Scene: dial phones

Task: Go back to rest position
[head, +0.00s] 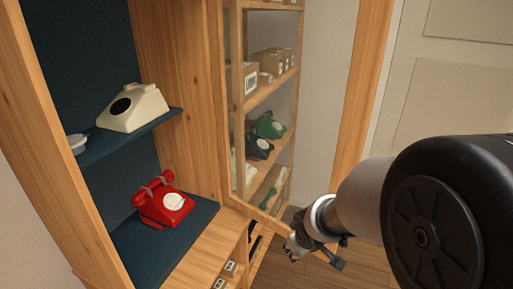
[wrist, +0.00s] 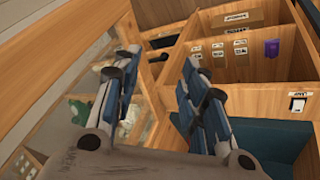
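My gripper (head: 312,250) is low in the head view, right of the wooden cabinet and in front of the glass-fronted shelf unit. In the wrist view its two fingers (wrist: 158,65) stand apart with nothing between them. A red dial phone (head: 165,203) sits on a dark shelf mat. A cream phone body (head: 135,108) with a dark round patch sits on the shelf above.
A glass-fronted cabinet (head: 262,110) holds cardboard boxes, a green phone (head: 269,127) and a dark phone (head: 259,147). A white door (head: 450,95) is at the right. Wooden compartments (wrist: 245,65) with labels lie beyond my fingers. Some wooden floor (head: 310,270) is clear.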

